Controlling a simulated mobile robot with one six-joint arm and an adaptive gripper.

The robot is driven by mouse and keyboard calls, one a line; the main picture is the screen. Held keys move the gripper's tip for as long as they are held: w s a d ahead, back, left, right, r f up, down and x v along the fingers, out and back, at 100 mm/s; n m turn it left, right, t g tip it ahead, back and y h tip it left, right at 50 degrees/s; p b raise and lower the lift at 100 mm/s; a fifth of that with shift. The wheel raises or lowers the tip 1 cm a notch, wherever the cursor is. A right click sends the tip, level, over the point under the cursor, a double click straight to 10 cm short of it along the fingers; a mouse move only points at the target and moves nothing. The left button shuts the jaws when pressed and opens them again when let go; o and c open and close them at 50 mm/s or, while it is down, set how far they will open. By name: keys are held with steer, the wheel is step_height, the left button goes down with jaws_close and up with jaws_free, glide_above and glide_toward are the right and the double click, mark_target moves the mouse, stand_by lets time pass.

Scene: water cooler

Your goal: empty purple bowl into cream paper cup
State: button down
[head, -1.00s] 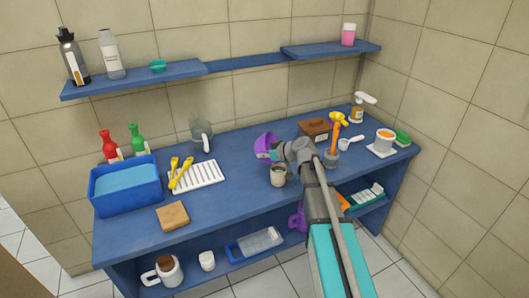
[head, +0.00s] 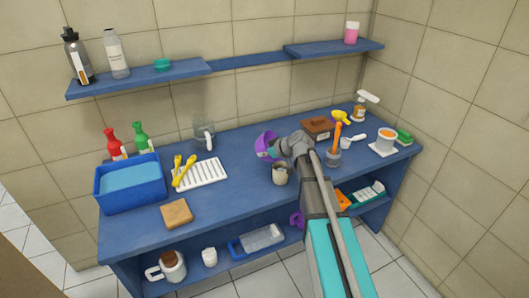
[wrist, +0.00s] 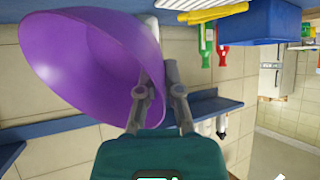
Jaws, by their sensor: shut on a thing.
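The purple bowl (head: 262,144) is tipped steeply on its side above the counter, at the back left of the cream paper cup (head: 280,176). My gripper (head: 283,148) is shut on the bowl's edge. In the wrist view the bowl (wrist: 90,60) fills the upper left, with my gripper (wrist: 160,95) pinching its rim. That view is turned upside down, with the counter at the top. The cup stands upright on the counter, just below my gripper in the head view. The bowl's contents and the cup's inside cannot be made out clearly.
A grey holder with an orange-handled tool (head: 337,134) stands right of my arm, near a brown box (head: 317,126). A white drying rack (head: 205,173), blue basin (head: 130,184) and sponge (head: 177,213) are left. The counter between rack and cup is clear.

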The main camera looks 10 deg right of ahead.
steer(key=shift+w+a+r+h+p, duration=0.1)
steer(key=shift+a+h+p, duration=0.1)
steer(key=shift+h+p, duration=0.25)
steer(key=shift+w+a+g+h+p, duration=0.1)
steer(key=shift+a+g+h+p, duration=0.1)
steer(key=shift+g+h+p, duration=0.45)
steer(key=shift+a+f+n+h+p, duration=0.15)
steer(key=shift+f+n+h+p, duration=0.2)
steer(key=shift+h, duration=0.15)
steer(key=shift+f+g+h, duration=0.1)
steer(key=shift+g+h, duration=0.2)
steer(key=shift+g, duration=0.05)
steer(key=shift+w+a+f+g+h+p, duration=0.15)
steer(key=shift+f+g+h+p, duration=0.2)
steer(key=shift+h, duration=0.35)
steer(key=shift+f, duration=0.1)
stand_by(0.4)
steer(key=shift+f+n+g+h, duration=0.35)
steer(key=shift+f+g+h, duration=0.15)
steer(key=shift+h, duration=0.6)
